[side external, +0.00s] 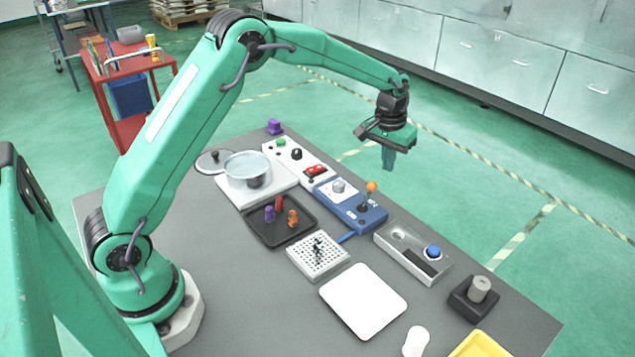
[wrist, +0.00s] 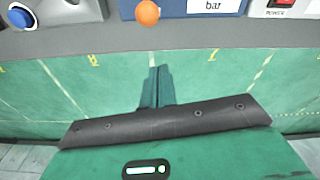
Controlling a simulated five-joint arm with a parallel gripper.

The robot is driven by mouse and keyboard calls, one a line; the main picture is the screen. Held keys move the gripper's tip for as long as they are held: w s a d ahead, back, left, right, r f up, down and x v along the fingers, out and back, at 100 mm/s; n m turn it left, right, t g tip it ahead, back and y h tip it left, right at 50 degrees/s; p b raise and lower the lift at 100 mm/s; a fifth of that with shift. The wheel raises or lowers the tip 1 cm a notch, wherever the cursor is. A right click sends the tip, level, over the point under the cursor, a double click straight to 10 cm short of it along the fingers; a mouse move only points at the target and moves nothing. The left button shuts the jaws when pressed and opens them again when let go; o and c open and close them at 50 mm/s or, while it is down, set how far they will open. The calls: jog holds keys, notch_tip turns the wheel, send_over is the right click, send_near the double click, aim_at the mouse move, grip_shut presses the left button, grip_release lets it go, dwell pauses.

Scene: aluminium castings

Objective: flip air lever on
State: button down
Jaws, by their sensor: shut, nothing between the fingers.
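The air lever is a short stick with an orange ball knob (side external: 371,187), standing on a blue panel (side external: 352,212) near the table's far edge. The panel also has a round gauge or knob (side external: 338,187) on a white plate. In the wrist view the orange knob (wrist: 147,13) shows at the top edge, beside a white label reading "bar" (wrist: 213,7); the stick is largely hidden there. My gripper (side external: 388,166) is shut and empty, up in the air beyond the lever. In the wrist view its fingertips (wrist: 159,72) show against the green floor, apart from the knob.
A control box with a red switch (side external: 314,170) stands left of the blue panel. A pot (side external: 248,170), a black tray (side external: 262,230) and a perforated block (side external: 318,262) lie nearer my base.

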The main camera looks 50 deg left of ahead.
aim_at(369, 184)
notch_tip(369, 184, down, 3)
jog(key=shift+w+a+f, duration=0.1)
jog(key=shift+w+f, duration=0.05)
jog(key=shift+s+d+r, duration=0.15)
jog(key=shift+s, duration=0.5)
jog(key=shift+s+d+r, duration=0.1)
jog(key=shift+s+r, duration=0.1)
jog(key=shift+s, duration=0.4)
jog(key=shift+s+d+r, duration=0.15)
jog(key=shift+s, duration=0.5)
jog(key=shift+s+r+t, duration=0.3)
jog(key=shift+s+t, duration=0.2)
jog(key=shift+t, duration=0.2)
jog(key=shift+s+r+t, duration=0.3)
jog(key=shift+s+t, duration=0.35)
jog(key=shift+t, duration=0.15)
jog(key=shift+s+r, duration=0.1)
jog(key=shift+s, duration=0.75)
jog(key=shift+s+t, duration=0.3)
jog(key=shift+s, duration=0.15)
jog(key=shift+w, duration=0.1)
jog(key=shift+r, duration=0.2)
